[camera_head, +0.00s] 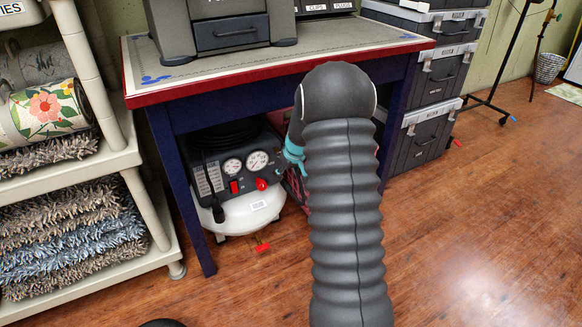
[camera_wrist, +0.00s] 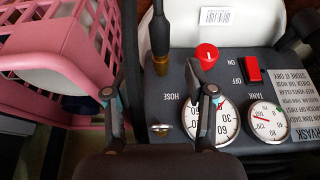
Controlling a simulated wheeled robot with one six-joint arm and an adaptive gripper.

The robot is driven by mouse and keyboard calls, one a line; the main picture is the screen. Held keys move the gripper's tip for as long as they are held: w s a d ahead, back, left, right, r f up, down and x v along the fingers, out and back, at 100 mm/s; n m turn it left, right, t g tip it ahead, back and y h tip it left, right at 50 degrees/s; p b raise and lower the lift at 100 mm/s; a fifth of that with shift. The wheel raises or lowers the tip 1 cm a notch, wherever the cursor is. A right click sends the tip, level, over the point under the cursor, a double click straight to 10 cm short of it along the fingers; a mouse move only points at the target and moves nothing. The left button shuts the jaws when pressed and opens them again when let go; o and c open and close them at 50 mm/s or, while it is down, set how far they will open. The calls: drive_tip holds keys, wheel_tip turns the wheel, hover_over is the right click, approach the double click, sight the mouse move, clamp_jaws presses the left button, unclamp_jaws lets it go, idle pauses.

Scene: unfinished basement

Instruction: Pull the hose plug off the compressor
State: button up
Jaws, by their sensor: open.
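The compressor (camera_head: 240,180) stands under the blue table, with a white tank and a dark panel of gauges. In the wrist view its panel (camera_wrist: 255,88) shows upside down, with a red knob, a red switch and two gauges. A dark plug with a brass end (camera_wrist: 160,64) sits at the panel's edge, near the HOSE label. A small metal fitting (camera_wrist: 159,128) shows on the panel below the label. My gripper (camera_wrist: 160,93) is open, its fingers apart on either side of the HOSE label, with nothing between them that I can see held. In the head view my gripper (camera_head: 293,150) is partly hidden by my arm.
A pink crate (camera_wrist: 62,50) stands close beside the compressor. The table's legs (camera_head: 180,190) and top (camera_head: 300,62) frame the space around it. A shelf of rolled rugs (camera_head: 75,230) is at the left, dark drawer cases (camera_head: 425,100) at the right.

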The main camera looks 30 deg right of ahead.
sight(285, 182)
drive_tip(key=shift+x, duration=3.05)
clamp_jaws()
